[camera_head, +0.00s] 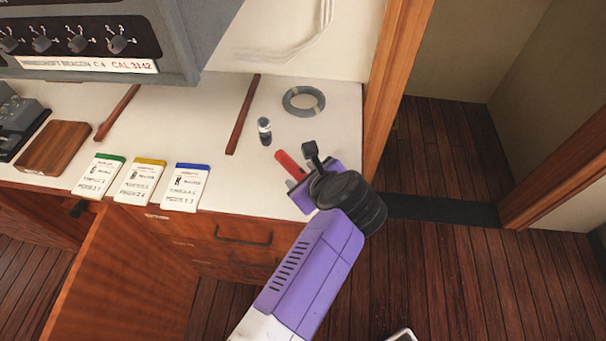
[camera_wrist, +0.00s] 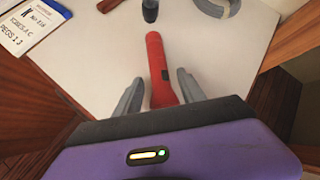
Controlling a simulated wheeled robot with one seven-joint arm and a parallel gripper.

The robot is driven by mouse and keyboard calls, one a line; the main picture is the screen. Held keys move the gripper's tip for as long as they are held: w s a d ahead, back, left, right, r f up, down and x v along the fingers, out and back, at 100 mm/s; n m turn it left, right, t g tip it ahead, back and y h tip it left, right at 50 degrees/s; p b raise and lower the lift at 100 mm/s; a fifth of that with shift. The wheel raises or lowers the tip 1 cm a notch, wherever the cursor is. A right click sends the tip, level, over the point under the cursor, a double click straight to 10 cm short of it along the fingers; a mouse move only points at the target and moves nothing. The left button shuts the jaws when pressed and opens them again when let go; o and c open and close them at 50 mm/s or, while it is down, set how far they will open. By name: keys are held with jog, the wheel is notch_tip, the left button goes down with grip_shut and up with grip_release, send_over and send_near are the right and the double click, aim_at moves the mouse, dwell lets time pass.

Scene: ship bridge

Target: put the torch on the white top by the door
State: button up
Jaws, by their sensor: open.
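The torch is a red cylinder (camera_wrist: 158,68) lying on the white top (camera_wrist: 220,58) by the door opening. In the wrist view it lies lengthwise between the two fingers of my open gripper (camera_wrist: 160,90), apart from both as far as I can see. Its near end is close to the gripper body. In the head view the red torch (camera_head: 289,163) shows just beyond my gripper (camera_head: 297,183), which hides its near end. The same white top (camera_head: 330,120) ends at the wooden door frame on the right.
A grey ring (camera_head: 303,91) and a small dark bottle (camera_head: 264,131) stand behind the torch. Three cards, the nearest with a blue edge (camera_head: 186,188), lie to the left. A wooden strip (camera_head: 243,115) divides the top. The door frame (camera_head: 392,75) rises at the right.

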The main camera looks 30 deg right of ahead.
jog(key=shift+r, duration=0.1)
jog(key=shift+r, duration=0.15)
jog(key=p+v, duration=0.2)
jog(key=v, duration=1)
